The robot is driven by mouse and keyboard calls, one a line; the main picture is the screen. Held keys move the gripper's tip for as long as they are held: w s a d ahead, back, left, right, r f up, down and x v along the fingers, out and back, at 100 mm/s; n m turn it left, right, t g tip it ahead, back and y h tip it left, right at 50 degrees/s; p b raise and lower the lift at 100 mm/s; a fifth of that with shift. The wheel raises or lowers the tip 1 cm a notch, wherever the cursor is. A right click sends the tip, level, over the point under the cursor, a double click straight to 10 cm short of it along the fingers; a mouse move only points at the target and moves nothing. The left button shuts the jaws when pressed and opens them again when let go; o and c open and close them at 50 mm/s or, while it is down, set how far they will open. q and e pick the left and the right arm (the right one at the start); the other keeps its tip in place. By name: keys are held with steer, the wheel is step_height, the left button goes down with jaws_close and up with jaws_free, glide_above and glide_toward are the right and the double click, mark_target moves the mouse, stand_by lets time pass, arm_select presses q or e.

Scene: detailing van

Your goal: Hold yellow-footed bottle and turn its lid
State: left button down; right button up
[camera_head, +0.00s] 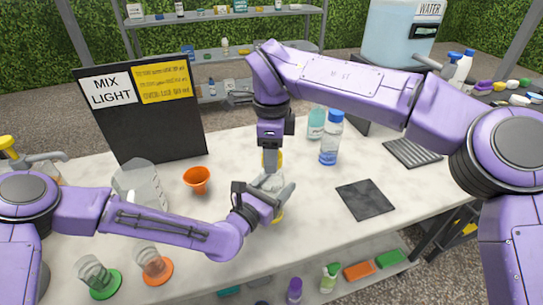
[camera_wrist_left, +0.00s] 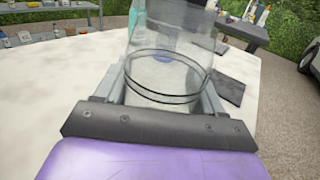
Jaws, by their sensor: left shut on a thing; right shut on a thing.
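The fingers hide most of the lid and the upper body.
An orange funnel (camera_head: 197,179) and a clear jug (camera_head: 141,185) stand left of the bottle. A blue-capped bottle (camera_head: 330,140) stands behind right. A dark square mat (camera_head: 365,199) lies to the right. Two clear cups stand on green (camera_head: 105,289) and orange (camera_head: 155,274) discs at front left.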

steer(key=shift+r, duration=0.2)
steer(key=shift+r, duration=2)
arm_select(q)
jaws_free()
